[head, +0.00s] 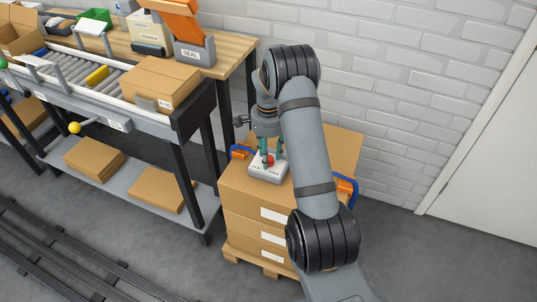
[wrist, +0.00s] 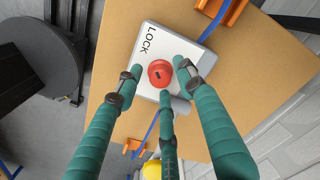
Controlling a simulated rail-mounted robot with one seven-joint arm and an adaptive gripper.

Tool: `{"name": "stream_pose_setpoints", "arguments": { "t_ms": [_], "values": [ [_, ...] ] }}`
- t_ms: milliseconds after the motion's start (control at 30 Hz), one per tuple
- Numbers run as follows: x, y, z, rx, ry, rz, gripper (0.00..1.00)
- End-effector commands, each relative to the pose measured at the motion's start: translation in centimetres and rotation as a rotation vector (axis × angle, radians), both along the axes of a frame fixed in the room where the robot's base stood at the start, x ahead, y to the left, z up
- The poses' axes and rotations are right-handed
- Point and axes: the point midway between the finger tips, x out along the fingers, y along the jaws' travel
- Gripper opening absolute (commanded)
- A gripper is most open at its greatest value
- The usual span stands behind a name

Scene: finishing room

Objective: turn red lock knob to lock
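The red lock knob (wrist: 158,74) is round, with a dark mark on its face, and sits on a white plate (wrist: 188,48) lettered LOCK. The plate lies on top of a stack of cardboard boxes. In the head view, the knob (head: 270,161) shows small and red below my gripper (head: 272,152). My gripper's three teal fingers (wrist: 158,78) point down around the knob, one on the left, one on the right and one at the lower side. Small gaps show between the left and right fingertips and the knob. Contact at the lower finger is unclear.
The box stack (head: 240,197) stands on a pallet (head: 245,259), with blue straps and orange clips at its sides. A roller conveyor (head: 73,68) with a carton (head: 160,82) is to the left. A white brick wall (head: 385,80) is behind.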

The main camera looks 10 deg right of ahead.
Motion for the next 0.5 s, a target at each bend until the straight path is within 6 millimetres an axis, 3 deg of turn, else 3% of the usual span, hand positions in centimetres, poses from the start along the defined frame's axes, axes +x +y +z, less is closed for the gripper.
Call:
{"name": "stream_pose_setpoints", "arguments": {
  "t_ms": [333,500],
  "values": [
    [0.1,0.0,0.3,0.000,-0.001,0.001,0.42],
    [0.2,0.0,2.4,-0.001,-0.006,0.001,0.42]
  ]
}}
